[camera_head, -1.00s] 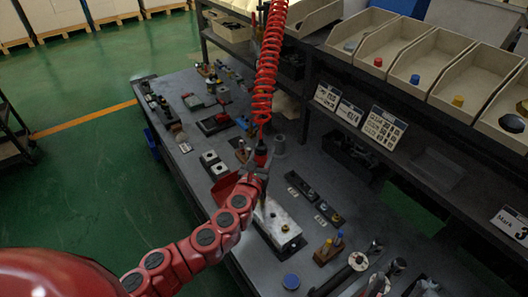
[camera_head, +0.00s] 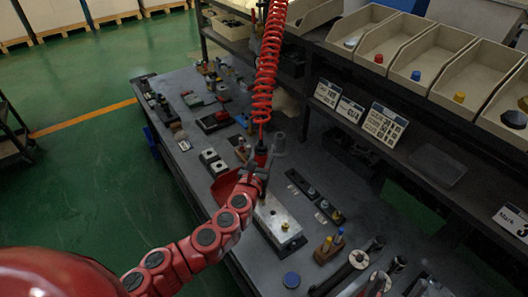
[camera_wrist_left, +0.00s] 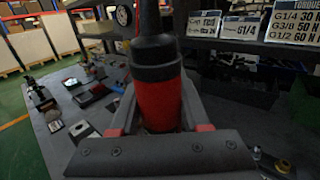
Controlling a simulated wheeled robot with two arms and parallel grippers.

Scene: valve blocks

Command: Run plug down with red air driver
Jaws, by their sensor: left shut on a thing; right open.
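The red air driver (camera_head: 261,156) hangs upright on a coiled red hose. My left gripper (camera_head: 255,172) is shut around its body, and the driver fills the left wrist view (camera_wrist_left: 160,103). The driver's lower end points down over the far end of the pale valve block (camera_head: 281,222). A brass plug (camera_head: 285,227) shows in the near part of the block's top. Whether the driver tip touches a plug at the far end cannot be told. My right gripper, open, is hard to make out among dark metal parts at the lower right.
Torque wrenches (camera_head: 358,259) lie at the bench's near right. A wooden stand with coloured bits (camera_head: 328,247) and a blue cap (camera_head: 291,280) are beside the block. Shelf bins (camera_head: 411,66) rise behind. Trays and parts crowd the bench's far left.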

